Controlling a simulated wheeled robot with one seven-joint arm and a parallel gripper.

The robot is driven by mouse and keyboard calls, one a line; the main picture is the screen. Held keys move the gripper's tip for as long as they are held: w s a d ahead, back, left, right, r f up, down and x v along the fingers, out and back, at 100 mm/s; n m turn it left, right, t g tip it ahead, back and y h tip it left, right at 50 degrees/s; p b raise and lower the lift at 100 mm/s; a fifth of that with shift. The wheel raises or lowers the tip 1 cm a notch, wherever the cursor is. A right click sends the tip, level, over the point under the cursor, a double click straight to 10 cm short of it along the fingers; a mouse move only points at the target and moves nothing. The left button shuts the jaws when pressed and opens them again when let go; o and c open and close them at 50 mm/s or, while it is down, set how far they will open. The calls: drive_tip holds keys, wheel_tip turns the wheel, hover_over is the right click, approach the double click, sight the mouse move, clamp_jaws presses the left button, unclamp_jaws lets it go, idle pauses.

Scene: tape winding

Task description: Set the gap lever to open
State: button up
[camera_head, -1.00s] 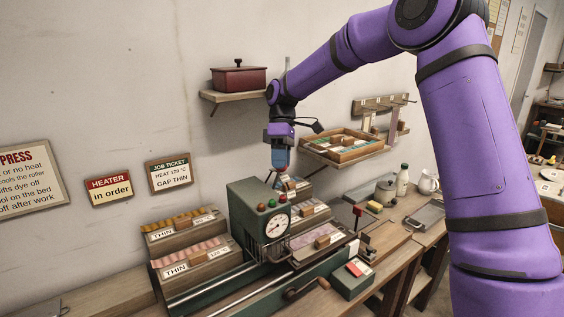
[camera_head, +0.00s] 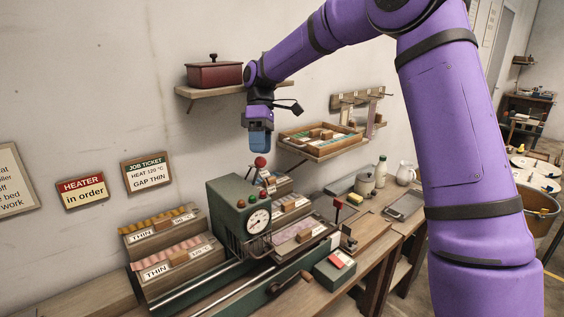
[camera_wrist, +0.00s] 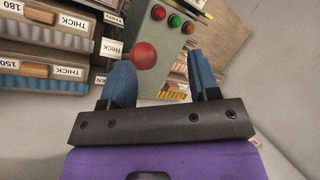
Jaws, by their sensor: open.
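The gap lever shows as a red ball knob (camera_head: 260,161) on a stem behind the green press housing (camera_head: 226,206). My gripper (camera_head: 259,152) points down just above the knob, its blue fingers open and empty. In the wrist view the red ball (camera_wrist: 143,55) lies near the left fingertip, toward the left of the space between the fingers (camera_wrist: 162,68). I cannot tell whether they touch. A small white label ending in "EN" (camera_wrist: 101,80) is partly hidden by the left finger. The lever's exact setting cannot be read.
A job ticket (camera_head: 147,172) reads heat 120 °C, gap thin. Racks marked THIN (camera_head: 165,233) stand left of the press; THICK racks (camera_wrist: 50,70) show in the wrist view. A wall shelf (camera_head: 184,92) with a red box (camera_head: 214,75) and a parts tray (camera_head: 322,143) are close to my arm.

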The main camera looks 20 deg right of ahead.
drive_tip(key=s+r, duration=0.1)
drive_tip(key=s, duration=1.4)
drive_tip(key=shift+d+r, duration=0.2)
drive_tip(key=shift+c, duration=0.2)
